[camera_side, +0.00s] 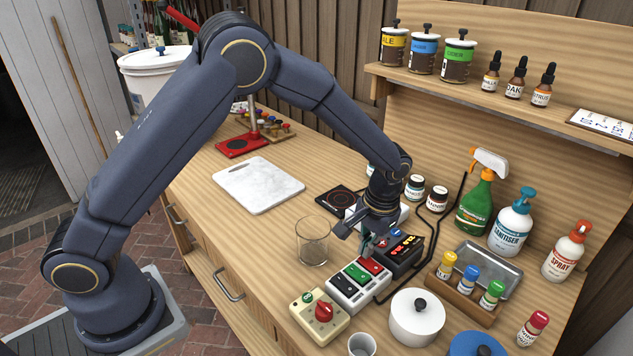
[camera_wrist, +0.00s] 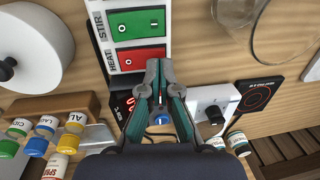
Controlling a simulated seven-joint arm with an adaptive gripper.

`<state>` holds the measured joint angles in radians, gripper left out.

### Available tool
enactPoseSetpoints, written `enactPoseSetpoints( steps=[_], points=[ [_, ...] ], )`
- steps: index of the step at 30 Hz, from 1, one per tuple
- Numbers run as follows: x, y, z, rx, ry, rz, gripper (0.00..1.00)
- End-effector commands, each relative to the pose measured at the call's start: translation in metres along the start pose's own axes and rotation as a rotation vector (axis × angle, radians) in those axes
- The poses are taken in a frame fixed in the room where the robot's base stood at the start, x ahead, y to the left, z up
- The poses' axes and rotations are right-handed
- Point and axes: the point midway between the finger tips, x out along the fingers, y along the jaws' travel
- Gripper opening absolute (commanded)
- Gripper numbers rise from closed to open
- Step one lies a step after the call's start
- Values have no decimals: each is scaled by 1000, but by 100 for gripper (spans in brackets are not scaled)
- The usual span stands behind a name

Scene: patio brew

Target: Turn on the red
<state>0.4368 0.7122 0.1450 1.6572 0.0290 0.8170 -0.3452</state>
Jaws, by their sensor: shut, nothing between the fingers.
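A white switch box (camera_side: 343,295) stands on the bench with black, green and red rocker switches in a row. The red rocker (camera_side: 371,266) is at its far end; in the wrist view the red rocker (camera_wrist: 137,57) is labelled HEAT, beside the green rocker (camera_wrist: 138,24) labelled STIR. My gripper (camera_side: 368,254) is shut and empty, pointing down at the red end of the box. In the wrist view my gripper's tips (camera_wrist: 160,68) lie at the right end of the red rocker and hide part of it. I cannot tell if they touch it.
A black box with a red display (camera_side: 405,247) stands just behind the switch box. A glass beaker (camera_side: 312,241) is to the left, a white lidded pot (camera_side: 416,317) to the right. A beige box with a red knob (camera_side: 320,316) is in front. Bottles stand at right.

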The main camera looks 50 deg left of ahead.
Motion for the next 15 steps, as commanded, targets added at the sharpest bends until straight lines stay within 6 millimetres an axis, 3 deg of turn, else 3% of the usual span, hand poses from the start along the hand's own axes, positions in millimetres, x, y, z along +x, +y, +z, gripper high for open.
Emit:
enactPoseSetpoints(
  steps=[15],
  points=[
    [12, -1, 0, -1, -1, 0, 0]
  ],
)
